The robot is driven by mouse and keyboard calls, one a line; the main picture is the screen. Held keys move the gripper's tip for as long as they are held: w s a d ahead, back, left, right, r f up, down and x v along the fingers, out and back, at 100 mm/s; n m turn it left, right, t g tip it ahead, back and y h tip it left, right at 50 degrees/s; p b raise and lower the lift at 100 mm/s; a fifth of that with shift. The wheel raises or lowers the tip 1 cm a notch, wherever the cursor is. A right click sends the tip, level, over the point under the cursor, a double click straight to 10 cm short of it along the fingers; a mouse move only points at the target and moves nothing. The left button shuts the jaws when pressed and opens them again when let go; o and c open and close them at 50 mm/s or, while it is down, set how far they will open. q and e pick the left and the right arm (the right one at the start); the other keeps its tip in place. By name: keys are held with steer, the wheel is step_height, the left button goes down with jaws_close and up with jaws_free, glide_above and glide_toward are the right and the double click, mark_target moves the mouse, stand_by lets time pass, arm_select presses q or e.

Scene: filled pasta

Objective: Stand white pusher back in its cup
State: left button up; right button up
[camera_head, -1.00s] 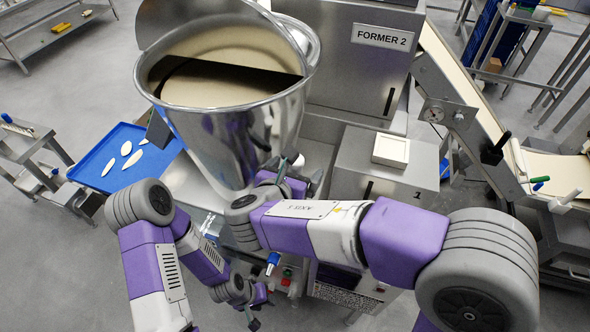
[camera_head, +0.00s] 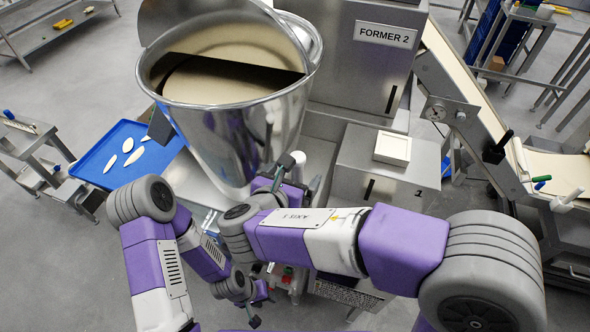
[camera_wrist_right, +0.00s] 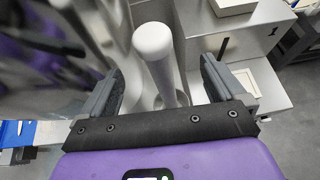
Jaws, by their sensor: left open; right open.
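A white pusher (camera_wrist_right: 155,45) with a rounded top stands between the spread fingers of my right gripper (camera_wrist_right: 160,82) in the right wrist view. The fingers show gaps on both sides of it. My left gripper (camera_head: 262,308) is open and low, partly hidden by my arm links.
The steel hopper (camera_head: 235,130) stands close to my right gripper. A blue tray (camera_head: 97,163) with several pale pieces lies left. A small pale box (camera_head: 393,147) sits on the steel housing (camera_head: 385,185). A conveyor (camera_head: 460,80) slopes down at the right.

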steer(key=s+a, duration=0.2)
steer(key=s, duration=0.4)
steer(key=shift+s+a, duration=0.15)
steer(key=shift+a, duration=0.05)
stand_by(0.4)
stand_by(0.5)
